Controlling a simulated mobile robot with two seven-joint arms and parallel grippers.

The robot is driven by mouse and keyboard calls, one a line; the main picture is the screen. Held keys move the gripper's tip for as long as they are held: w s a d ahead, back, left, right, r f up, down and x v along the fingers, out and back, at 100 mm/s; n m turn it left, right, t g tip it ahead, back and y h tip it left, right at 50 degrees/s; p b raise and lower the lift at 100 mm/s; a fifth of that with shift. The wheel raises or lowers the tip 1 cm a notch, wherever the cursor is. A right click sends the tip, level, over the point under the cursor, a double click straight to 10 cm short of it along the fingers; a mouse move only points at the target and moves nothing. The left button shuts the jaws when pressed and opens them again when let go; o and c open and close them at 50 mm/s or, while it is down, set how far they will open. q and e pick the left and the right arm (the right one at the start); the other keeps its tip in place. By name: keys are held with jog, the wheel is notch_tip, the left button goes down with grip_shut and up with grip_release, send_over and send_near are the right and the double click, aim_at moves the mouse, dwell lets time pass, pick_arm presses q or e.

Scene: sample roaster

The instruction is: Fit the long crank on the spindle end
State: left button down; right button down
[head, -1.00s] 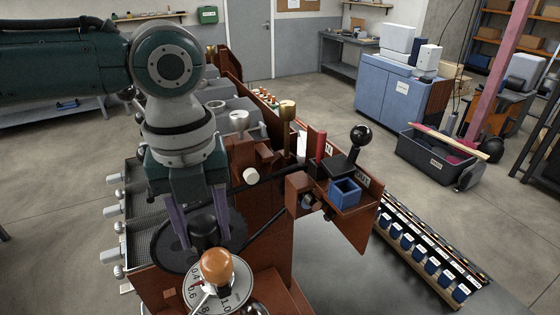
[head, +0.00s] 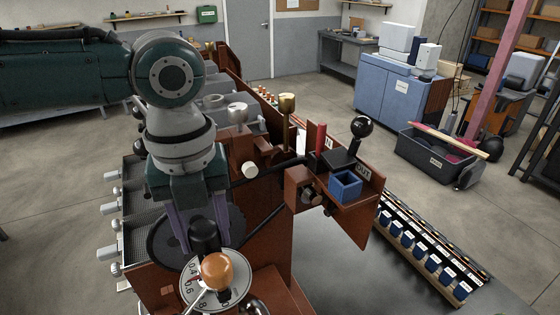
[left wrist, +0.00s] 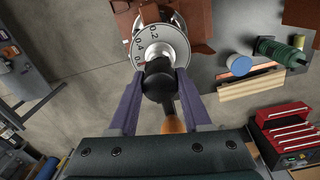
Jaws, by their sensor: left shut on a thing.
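My left gripper (head: 203,232) has its two purple fingers shut on the black hub (head: 204,238) of what looks like the long crank. A rounded wooden knob (head: 217,270) shows just below the hub, and the crank's arm is mostly hidden. In the left wrist view the black hub (left wrist: 158,80) is between the fingertips, with the wooden knob (left wrist: 172,122) nearer the palm. A white numbered dial (head: 236,296) lies beyond them. I cannot make out the spindle end, or whether the hub touches it. My right gripper is not in view.
A dark toothed wheel (head: 165,245) stands close behind the fingers on the brown machine (head: 262,258). A row of small blue bins (head: 420,255) lines the grey table. Open floor lies beyond.

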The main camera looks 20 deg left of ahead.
pick_arm(q)
jog(key=shift+f+b, duration=0.3)
jog(key=shift+f, duration=0.2)
jog(key=shift+c, duration=1.4)
grip_release()
jog(key=shift+r, duration=0.1)
notch_tip(320, 180, up, 9)
jog(key=b, duration=0.3)
jog(key=shift+b, duration=0.3)
jog(key=shift+r, duration=0.45)
